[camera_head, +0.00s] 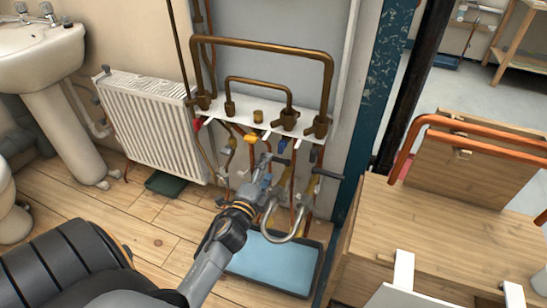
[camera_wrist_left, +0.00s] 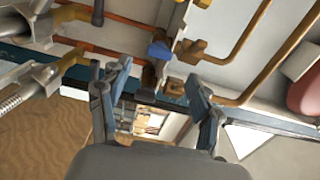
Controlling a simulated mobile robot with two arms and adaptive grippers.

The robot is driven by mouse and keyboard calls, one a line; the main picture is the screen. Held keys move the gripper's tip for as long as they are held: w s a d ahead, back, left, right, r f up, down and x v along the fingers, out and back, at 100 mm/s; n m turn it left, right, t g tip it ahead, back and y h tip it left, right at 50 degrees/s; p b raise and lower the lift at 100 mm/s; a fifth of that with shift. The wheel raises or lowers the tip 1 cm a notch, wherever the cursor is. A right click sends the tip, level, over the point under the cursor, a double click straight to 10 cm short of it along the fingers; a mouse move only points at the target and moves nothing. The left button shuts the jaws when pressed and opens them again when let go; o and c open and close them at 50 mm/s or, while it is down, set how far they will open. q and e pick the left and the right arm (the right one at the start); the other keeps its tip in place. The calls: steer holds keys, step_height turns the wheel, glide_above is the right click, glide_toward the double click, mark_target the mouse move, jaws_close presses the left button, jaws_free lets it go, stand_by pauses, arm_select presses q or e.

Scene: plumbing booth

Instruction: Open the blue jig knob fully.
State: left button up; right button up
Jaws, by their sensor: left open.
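I cannot tell for sure that both views show the same knob. My left gripper (camera_head: 263,166) is below the jig, in front of the valves and hoses. In its wrist view the left gripper (camera_wrist_left: 157,80) has its fingers spread, with nothing held between them. My right gripper is not in view.
A red knob (camera_head: 197,124) and a yellow knob (camera_head: 251,138) sit left along the jig. Copper pipes and a curved metal hose (camera_head: 283,238) crowd the space around my gripper. A blue tray (camera_head: 274,262) lies below. A wooden bench (camera_head: 430,225) stands at the right.

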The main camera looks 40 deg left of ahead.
arm_select(q)
steer(key=v, duration=0.3)
steer(key=shift+s, duration=0.3)
steer(key=shift+d, duration=0.1)
